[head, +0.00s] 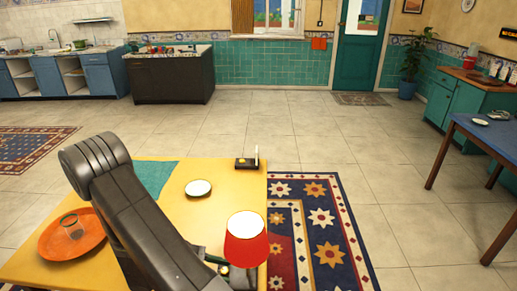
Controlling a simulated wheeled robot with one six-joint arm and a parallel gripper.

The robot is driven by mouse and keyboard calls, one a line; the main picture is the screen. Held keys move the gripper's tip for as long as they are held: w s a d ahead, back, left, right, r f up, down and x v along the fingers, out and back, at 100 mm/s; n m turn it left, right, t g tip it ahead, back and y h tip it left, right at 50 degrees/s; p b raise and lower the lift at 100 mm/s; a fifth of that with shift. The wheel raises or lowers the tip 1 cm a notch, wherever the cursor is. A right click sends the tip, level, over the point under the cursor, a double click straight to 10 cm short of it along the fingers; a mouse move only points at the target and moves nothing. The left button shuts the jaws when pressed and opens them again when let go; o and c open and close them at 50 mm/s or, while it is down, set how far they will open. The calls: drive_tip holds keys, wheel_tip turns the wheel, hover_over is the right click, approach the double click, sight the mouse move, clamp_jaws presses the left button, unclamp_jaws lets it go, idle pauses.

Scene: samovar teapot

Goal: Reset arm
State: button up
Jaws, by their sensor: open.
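My dark arm (135,205) crosses the front of the yellow table (225,180), running from the bottom edge up to a thick joint at the left. My gripper is not in view. No samovar or teapot can be made out. The arm hides part of the table and part of an orange tray's right side.
A white saucer (198,188), a small dark box (245,163) and a red, white-topped lampshade-like object (246,242) are on the table. Open tiled floor (300,125) lies beyond; a blue table (490,135) stands right.

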drive_tip(key=shift+w+a+f+m+g, duration=0.1)
drive_tip(key=shift+w+m+g, duration=0.05)
drive_tip(key=shift+m+g, duration=0.25)
drive_tip(key=shift+w+a+f+m+g, duration=0.1)
drive_tip(key=shift+m+g, duration=0.2)
drive_tip(key=shift+g, duration=0.2)
drive_tip(key=shift+d+r+m+g+y+b, duration=0.1)
drive_tip(key=shift+m+g+y+b, duration=0.1)
drive_tip(key=shift+m+g, duration=0.35)
drive_tip(key=shift+d+m+g+y+b, duration=0.1)
drive_tip(key=shift+m+g+b, duration=0.05)
drive_tip(key=shift+m+g, duration=0.35)
drive_tip(key=shift+w+a+m+g+y, duration=0.1)
drive_tip(key=shift+w+m+g+y, duration=0.1)
drive_tip(key=shift+m+g, duration=0.4)
drive_tip(key=shift+w+m+g+y, duration=0.1)
drive_tip(key=shift+m+g+y, duration=0.1)
drive_tip(key=shift+m+g, duration=0.35)
drive_tip(key=m+g+y, duration=0.2)
drive_tip(key=m+g+b, duration=0.1)
drive_tip(key=m+g, duration=0.1)
drive_tip(key=shift+w+y, duration=0.25)
drive_tip(key=shift+y, duration=0.15)
drive_tip(key=shift+m+g, duration=0.3)
drive_tip(key=shift+g, duration=0.2)
drive_tip(key=v, duration=0.6)
drive_tip(key=b+v, duration=0.1)
drive_tip(key=v, duration=0.2)
drive_tip(key=shift+w+r, duration=0.1)
drive_tip(key=shift+r, duration=0.25)
